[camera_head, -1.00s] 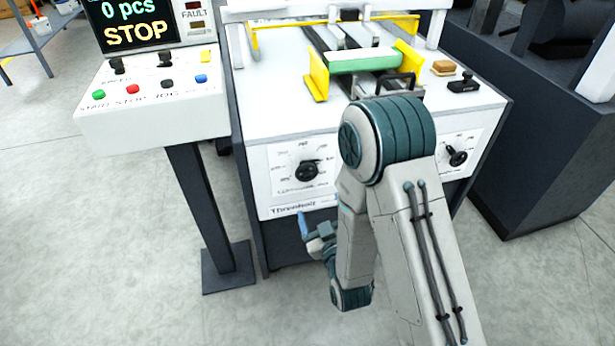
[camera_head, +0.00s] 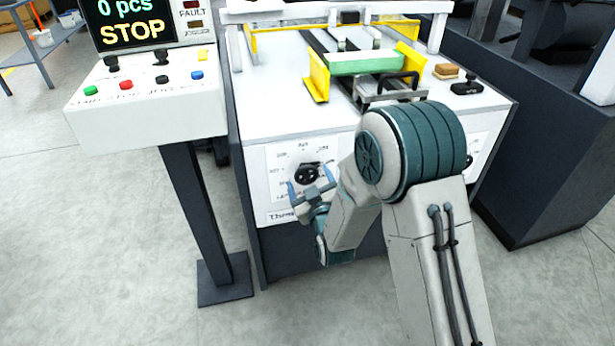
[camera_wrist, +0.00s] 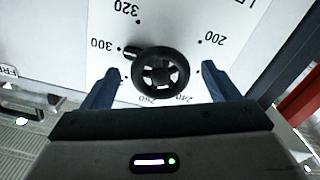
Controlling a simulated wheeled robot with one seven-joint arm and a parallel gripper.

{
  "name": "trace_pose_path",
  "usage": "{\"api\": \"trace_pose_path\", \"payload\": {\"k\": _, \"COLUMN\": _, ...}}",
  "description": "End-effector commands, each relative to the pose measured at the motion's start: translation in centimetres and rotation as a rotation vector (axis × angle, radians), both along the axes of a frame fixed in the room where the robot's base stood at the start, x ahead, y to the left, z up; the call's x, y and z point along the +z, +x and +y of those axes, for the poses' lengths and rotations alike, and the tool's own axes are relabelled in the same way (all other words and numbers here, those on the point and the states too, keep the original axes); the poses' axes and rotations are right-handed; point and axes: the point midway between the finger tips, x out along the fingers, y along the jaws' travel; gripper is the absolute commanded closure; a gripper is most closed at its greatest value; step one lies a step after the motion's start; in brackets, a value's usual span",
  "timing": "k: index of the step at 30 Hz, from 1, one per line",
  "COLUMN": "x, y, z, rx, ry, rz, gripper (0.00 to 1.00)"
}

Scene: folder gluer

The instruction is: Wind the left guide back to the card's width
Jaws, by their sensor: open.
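The left guide's handwheel (camera_head: 308,174) is a black spoked knob on a round scale on the machine's white front panel. In the wrist view the handwheel (camera_wrist: 160,74) shows close up, with its small crank grip at the upper left, near the 300 mark. My gripper (camera_head: 311,183) is open in front of the dial. In the wrist view its two blue fingers (camera_wrist: 156,84) stand apart on either side of the wheel, with no clear contact. The yellow left guide (camera_head: 317,76) stands on the machine top beside the green-edged card stack (camera_head: 364,62).
The right yellow guide (camera_head: 410,60) stands at the stack's other side. A second handwheel (camera_head: 468,161) is partly hidden by my arm. The control console (camera_head: 150,105) on its post stands at the left, its display reading STOP. A tan block (camera_head: 446,71) lies on the machine top.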

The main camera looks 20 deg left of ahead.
Motion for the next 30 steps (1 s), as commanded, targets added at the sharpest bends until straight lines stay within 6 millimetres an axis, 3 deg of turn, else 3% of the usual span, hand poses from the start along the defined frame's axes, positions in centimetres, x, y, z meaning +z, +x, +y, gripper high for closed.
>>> {"api": "trace_pose_path", "payload": {"k": 6, "x": 0.0, "y": 1.5, "z": 0.9, "rx": 0.0, "ry": 0.0, "rz": 0.0, "gripper": 0.18}}
{"api": "trace_pose_path", "payload": {"k": 16, "x": 0.0, "y": 1.7, "z": 1.0, "rx": 0.0, "ry": 0.0, "rz": 0.0, "gripper": 0.18}}
{"api": "trace_pose_path", "payload": {"k": 21, "x": 0.0, "y": 1.7, "z": 1.0, "rx": 0.0, "ry": 0.0, "rz": 0.0, "gripper": 0.63}}
{"api": "trace_pose_path", "payload": {"k": 30, "x": -0.1, "y": 1.7, "z": 1.0, "rx": -0.001, "ry": -0.017, "rz": -0.012, "gripper": 0.62}}
